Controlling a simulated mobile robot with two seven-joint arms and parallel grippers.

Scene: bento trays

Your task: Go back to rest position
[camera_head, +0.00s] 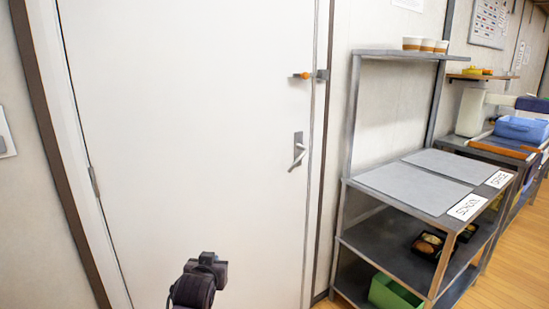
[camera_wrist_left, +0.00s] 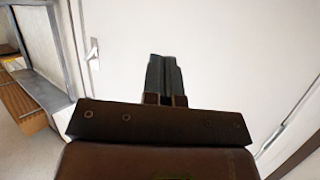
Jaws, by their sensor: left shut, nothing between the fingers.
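My left gripper (camera_wrist_left: 164,60) shows in the left wrist view with its two dark fingers together and nothing between them. It points toward the white door. In the head view, a dark part of my arm stands at the bottom, left of centre, in front of the door; its fingers cannot be made out there. My right gripper is in neither view.
A closed white door (camera_head: 190,120) with a lever handle (camera_head: 298,150) fills the middle. To its right, a grey metal shelf (camera_head: 345,215) holds mats, labels, a bento box (camera_head: 428,245) and a green bin (camera_head: 392,293). Wooden floor (camera_head: 513,270) is clear at the right.

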